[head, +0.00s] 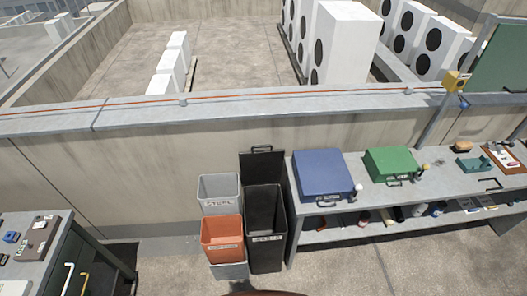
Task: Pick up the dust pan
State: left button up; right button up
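I cannot make out a dust pan for certain in the head view. Small items lie on the right end of the long grey bench (410,193), among them a tan, brush-like item (462,147) and a teal item (474,164). They are too small to name surely. Neither of my grippers is in view.
A blue case (322,174) and a green case (392,163) sit on the bench, with several small items on its lower shelf. Left of it stand a black bin (265,225), an orange bin (221,237) and a grey bin (218,188). Another workbench (35,240) stands at left. Floor between is clear.

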aim_at(478, 159)
jog(key=z, duration=2.2)
jog(key=i, duration=1.65)
jog(key=u, duration=0.6)
jog(key=i, duration=0.75)
jog(key=u, duration=0.45)
